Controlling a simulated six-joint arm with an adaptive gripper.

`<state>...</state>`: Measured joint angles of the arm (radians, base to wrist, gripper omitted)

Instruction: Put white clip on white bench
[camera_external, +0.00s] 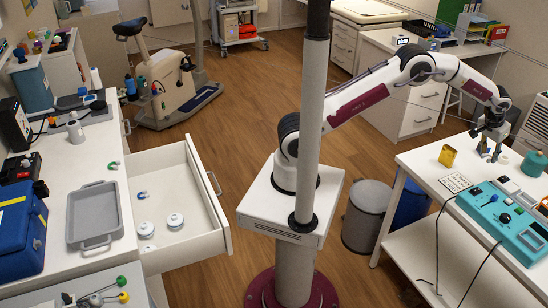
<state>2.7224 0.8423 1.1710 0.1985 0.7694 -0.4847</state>
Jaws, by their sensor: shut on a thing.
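My gripper (489,154) is at the right, low over the back part of a white bench (420,165). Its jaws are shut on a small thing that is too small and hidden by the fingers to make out. I cannot tell whether it is the white clip, which I cannot pick out surely elsewhere. I also cannot tell whether the fingers touch the bench top.
A yellow block (447,156), a teal jar (534,163), a printed card (455,183) and a teal device (505,220) are near my gripper. At left, an open drawer (185,205) holds white round items, beside a counter with a grey tray (95,213).

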